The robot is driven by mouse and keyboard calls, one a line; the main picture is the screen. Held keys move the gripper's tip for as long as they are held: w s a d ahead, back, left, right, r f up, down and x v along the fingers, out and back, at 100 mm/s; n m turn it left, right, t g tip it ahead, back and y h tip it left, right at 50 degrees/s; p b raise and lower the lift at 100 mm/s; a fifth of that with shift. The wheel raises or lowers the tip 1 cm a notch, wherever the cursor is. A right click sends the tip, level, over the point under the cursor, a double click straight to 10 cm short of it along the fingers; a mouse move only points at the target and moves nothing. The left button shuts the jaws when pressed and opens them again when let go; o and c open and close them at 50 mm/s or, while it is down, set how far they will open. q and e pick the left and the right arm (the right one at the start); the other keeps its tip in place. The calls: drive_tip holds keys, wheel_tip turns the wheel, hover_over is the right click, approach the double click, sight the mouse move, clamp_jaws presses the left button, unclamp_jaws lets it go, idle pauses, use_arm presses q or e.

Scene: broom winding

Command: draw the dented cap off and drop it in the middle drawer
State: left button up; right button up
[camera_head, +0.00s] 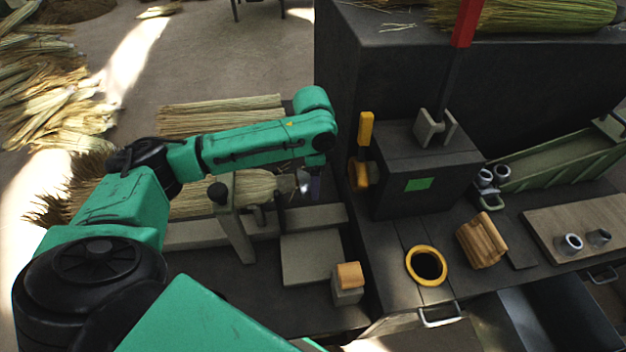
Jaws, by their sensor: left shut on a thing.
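My left gripper (314,190) points down at the end of the green arm, at the right end of a lying broom head (235,192). It is shut on a small silvery cap (303,181) at the tip of the broom head. The fingers and wrist partly hide the cap, so its dent and how far it sits on the broom cannot be told. A drawer front with a pale handle (441,318) shows below the bench, and another handle (603,275) shows at the right. Which drawer is the middle one is unclear. My right gripper is out of view.
A dark machine block (420,175) with a yellow lever (365,130) stands right of the gripper. A yellow-ringed hole (427,265), a wooden block (481,241) and a board (550,222) with two metal sleeves lie farther right. An orange-topped block (348,275) stands in front.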

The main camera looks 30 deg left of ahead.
use_arm(q)
drive_tip(key=shift+w+d+p, duration=0.45)
drive_tip(key=shift+w+d, duration=0.2)
drive_tip(key=shift+d, duration=0.2)
drive_tip(key=shift+w+d+p, duration=0.45)
drive_tip(key=shift+w+d, duration=0.15)
drive_tip(key=shift+d, duration=0.2)
drive_tip(key=s+d+r+p, duration=0.3)
drive_tip(key=r+p, duration=0.7)
drive_tip(key=p, duration=0.4)
drive_tip(key=shift+s, duration=0.55)
drive_tip(key=shift+f, duration=0.1)
